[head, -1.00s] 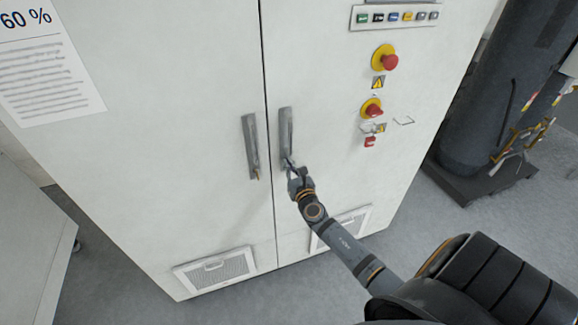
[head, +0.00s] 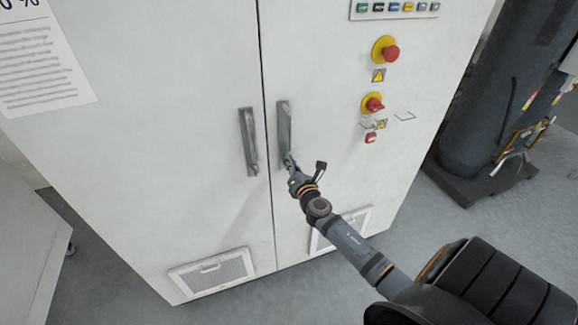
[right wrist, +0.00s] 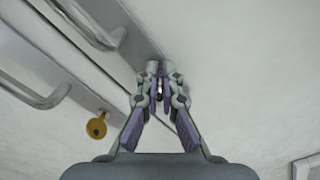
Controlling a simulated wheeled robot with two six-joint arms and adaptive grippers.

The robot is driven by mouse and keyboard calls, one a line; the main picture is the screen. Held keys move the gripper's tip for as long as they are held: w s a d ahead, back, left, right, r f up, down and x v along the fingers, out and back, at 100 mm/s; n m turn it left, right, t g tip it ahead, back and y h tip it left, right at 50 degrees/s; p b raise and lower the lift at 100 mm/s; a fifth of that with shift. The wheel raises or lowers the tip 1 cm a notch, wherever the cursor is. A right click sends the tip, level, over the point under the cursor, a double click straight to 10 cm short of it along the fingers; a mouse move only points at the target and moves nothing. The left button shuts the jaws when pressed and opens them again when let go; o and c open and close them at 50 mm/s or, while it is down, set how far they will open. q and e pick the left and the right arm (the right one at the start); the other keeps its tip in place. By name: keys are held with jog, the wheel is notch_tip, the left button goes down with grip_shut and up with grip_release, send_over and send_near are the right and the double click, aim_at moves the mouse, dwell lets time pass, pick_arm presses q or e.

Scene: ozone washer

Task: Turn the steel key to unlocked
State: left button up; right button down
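The steel key is mostly hidden by my right gripper. Only a small bright bit of metal (right wrist: 160,95) shows between the fingers in the right wrist view, at the lower end of the right door handle (head: 284,125). My right gripper (head: 289,160) is at that spot, and in the right wrist view its fingertips (right wrist: 160,78) are drawn close together on this piece. Which way the key is turned cannot be made out. My left gripper is not in view.
A brass key (right wrist: 97,125) sits at the lower end of the left door handle (head: 249,140), close by. Red emergency buttons (head: 390,53) are higher on the right door. Vent grilles (head: 213,273) are low on the doors. A dark cylinder (head: 490,100) stands at the right.

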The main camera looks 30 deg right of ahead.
jog(key=m+b, duration=0.1)
jog(key=m, duration=0.1)
jog(key=m+b, duration=0.1)
jog(key=m, duration=0.1)
jog(key=f+m+b, duration=0.1)
jog(key=m+b, duration=0.1)
jog(key=shift+d, duration=0.2)
jog(key=shift+s+m+b, duration=0.1)
jog(key=shift+m+b, duration=1.05)
jog(key=shift+m, duration=1.15)
jog(key=c, duration=1.5)
grip_release()
jog(key=shift+c, duration=0.2)
jog(key=v, duration=1.2)
